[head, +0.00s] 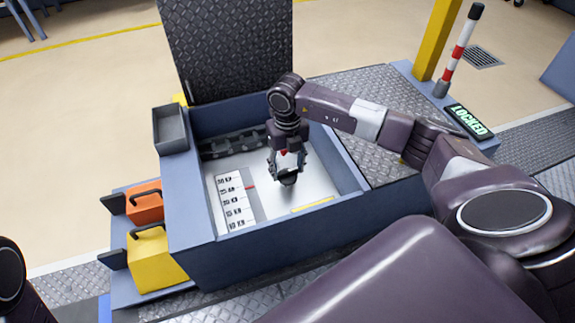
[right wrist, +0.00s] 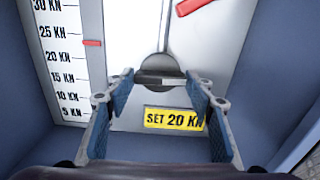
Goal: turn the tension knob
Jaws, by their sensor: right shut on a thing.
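The tension knob (right wrist: 165,68) is a dark round dial with a grey bar across it, on the white panel inside the open blue box. My right gripper (head: 287,172) reaches down into the box and is shut on the knob, its fingers on either side of the bar in the right wrist view (right wrist: 160,80). The scale (right wrist: 58,60) left of the knob runs from 5 to 30 kN. Its red pointer (right wrist: 92,43) stands near the 25 kN label, a little below it. A yellow label (right wrist: 174,119) reads "SET 20 KN". My left gripper is out of view.
The box's blue walls (head: 186,190) surround the panel, and its tread-plate lid (head: 230,45) stands open behind. An orange block (head: 146,206) and a yellow block (head: 155,262) with handles sit at left.

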